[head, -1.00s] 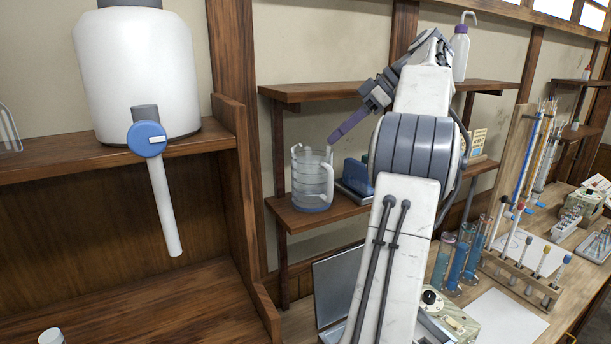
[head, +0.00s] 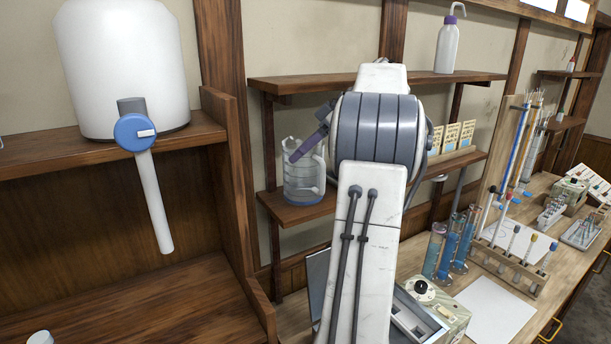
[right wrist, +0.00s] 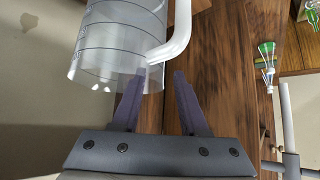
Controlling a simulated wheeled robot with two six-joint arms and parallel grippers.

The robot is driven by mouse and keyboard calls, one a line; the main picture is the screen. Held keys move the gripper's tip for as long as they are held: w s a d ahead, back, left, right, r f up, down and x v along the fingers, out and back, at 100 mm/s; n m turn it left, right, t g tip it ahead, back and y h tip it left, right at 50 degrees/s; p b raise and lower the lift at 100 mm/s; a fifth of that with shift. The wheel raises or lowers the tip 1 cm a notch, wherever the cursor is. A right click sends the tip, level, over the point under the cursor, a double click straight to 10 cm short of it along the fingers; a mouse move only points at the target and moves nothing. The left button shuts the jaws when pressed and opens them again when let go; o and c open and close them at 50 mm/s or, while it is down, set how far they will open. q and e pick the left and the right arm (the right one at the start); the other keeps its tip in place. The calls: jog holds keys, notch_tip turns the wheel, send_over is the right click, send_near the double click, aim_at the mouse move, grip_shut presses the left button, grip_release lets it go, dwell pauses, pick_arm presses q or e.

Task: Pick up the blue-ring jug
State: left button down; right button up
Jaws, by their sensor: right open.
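The blue-ring jug (head: 302,182) is a clear jug with a blue band at its base. It stands upright on the lower wall shelf (head: 285,213) in the head view. My right gripper (head: 308,146) is at the jug's upper part, and its arm hides part of the shelf. In the right wrist view the clear jug (right wrist: 118,42) and its white handle (right wrist: 178,35) lie just ahead of the fingers. My right gripper (right wrist: 160,76) is open, with the handle's lower end near the gap between its fingertips. I cannot tell whether a finger touches the jug. My left gripper is out of view.
A large white tank (head: 125,70) with a blue tap (head: 138,132) stands on the left shelf. A white bottle (head: 446,45) stands on the upper shelf. Blue cylinders (head: 450,240) and a tube rack (head: 510,265) crowd the bench at right.

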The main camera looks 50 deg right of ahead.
jog(key=shift+w+f, duration=0.1)
grip_shut()
dwell(1.3)
